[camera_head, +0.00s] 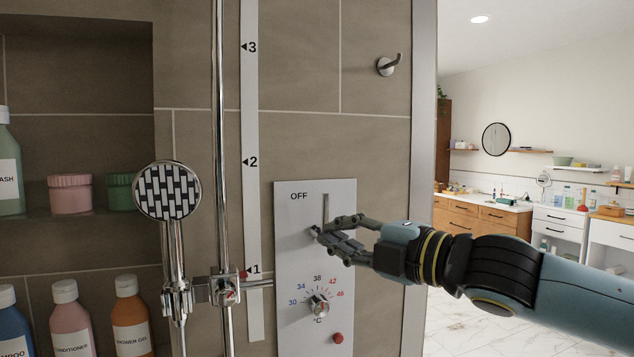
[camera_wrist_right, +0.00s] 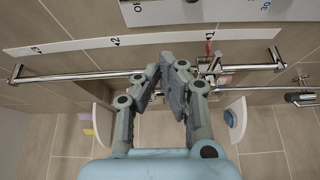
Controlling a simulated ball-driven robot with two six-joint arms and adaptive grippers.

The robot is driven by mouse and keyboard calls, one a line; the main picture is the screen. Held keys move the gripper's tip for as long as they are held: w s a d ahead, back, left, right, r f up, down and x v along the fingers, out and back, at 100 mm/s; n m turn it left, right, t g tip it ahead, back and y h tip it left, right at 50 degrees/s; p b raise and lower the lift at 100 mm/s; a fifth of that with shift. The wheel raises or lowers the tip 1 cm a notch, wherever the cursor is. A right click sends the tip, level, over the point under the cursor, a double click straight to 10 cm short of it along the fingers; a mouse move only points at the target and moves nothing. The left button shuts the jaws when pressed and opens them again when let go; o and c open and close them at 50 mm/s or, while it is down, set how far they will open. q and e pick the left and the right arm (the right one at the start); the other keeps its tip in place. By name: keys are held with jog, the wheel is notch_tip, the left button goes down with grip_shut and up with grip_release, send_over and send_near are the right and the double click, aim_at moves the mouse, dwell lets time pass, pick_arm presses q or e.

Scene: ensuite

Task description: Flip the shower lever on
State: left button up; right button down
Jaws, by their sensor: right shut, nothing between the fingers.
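The white shower control panel (camera_head: 290,255) is on the tiled wall in the head view, with "OFF" printed at its top left. A narrow upright slot (camera_head: 325,205) runs down beside that word. The shower lever itself is hard to make out; my fingers cover the lower part of the slot. My right gripper (camera_head: 327,228) is shut and empty, its fingertips in front of the slot's lower end. I cannot tell whether they touch the lever. The right wrist view shows the closed fingertips (camera_wrist_right: 173,76) below the panel's edge (camera_wrist_right: 200,14). My left gripper is not in view.
A temperature dial (camera_head: 318,304) and red button (camera_head: 338,338) sit low on the panel. The shower head (camera_head: 167,190) and chrome rail (camera_head: 222,130) stand left. Bottles (camera_head: 72,320) fill the niche. A hook (camera_head: 388,65) is above right. The room opens beyond the wall edge.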

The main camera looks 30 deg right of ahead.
pick_arm(q)
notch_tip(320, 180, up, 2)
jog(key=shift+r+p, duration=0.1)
jog(key=shift+p, duration=0.45)
pick_arm(e)
notch_tip(320, 180, up, 2)
jog(key=shift+w+d+r, duration=0.1)
jog(key=shift+d+r, duration=0.05)
jog(key=b+x, duration=0.9)
jog(key=x, duration=0.1)
jog(key=shift+d, duration=0.1)
pick_arm(q)
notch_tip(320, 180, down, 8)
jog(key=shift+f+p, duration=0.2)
jog(key=shift+p, duration=0.1)
pick_arm(e)
jog(key=shift+s+d, duration=0.4)
jog(key=shift+d, duration=0.45)
jog(key=shift+s+d, duration=0.4)
jog(key=shift+d, duration=0.45)
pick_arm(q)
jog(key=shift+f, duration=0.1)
